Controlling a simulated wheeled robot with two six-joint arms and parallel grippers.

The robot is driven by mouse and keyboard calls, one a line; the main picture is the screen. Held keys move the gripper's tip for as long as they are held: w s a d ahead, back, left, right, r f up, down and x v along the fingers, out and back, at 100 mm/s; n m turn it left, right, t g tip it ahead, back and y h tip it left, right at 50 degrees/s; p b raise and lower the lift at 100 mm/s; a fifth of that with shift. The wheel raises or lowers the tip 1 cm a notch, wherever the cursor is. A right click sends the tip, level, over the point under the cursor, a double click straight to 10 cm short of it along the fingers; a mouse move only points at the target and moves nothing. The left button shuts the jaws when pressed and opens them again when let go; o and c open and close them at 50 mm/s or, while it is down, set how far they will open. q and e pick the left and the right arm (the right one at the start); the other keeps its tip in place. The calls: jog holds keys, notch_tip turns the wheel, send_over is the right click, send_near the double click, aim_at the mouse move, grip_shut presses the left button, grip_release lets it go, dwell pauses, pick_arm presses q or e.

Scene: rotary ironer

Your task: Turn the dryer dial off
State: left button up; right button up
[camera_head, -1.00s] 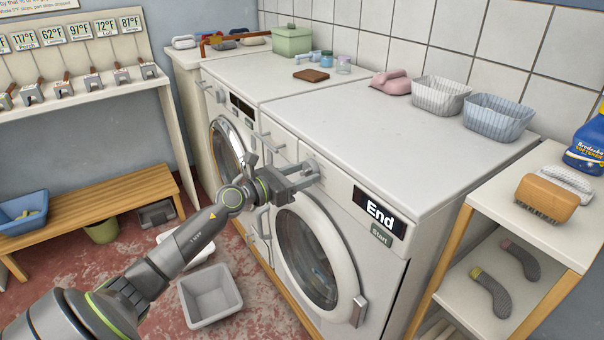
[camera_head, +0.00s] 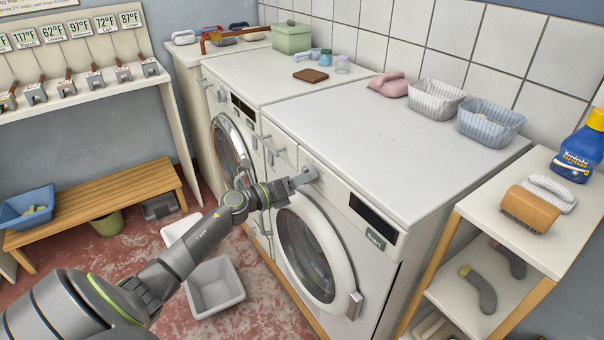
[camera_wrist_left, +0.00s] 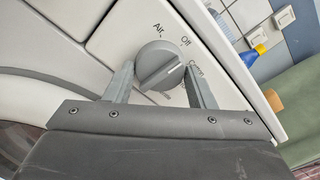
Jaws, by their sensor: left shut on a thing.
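The dryer (camera_head: 330,215) is the white front-loader with a round glass door, nearest the right shelf. Its grey dial (camera_head: 308,172) is on the front panel above the door. My left gripper (camera_head: 302,178) is shut on the dial. In the left wrist view the grey dial (camera_wrist_left: 160,66) sits between the two fingers. Labels "Air", "Off" and a partly covered "Cott..." show around it; its white line points to the right, near "Off" and "Cott...". The dryer's display (camera_head: 373,216) is dark, with a "Start" button (camera_head: 376,239) below it. My right gripper is out of view.
A second front-loader (camera_head: 232,140) stands to the left. The dryer top is clear in front, with baskets (camera_head: 490,121) at the back. A shelf unit (camera_head: 500,230) stands at right. A grey tub (camera_head: 215,285) sits on the floor below my arm.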

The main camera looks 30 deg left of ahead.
pick_arm(q)
jog(key=shift+r+n, duration=0.1)
jog(key=shift+n, duration=0.4)
jog(key=o, duration=0.9)
jog(key=shift+o, duration=0.2)
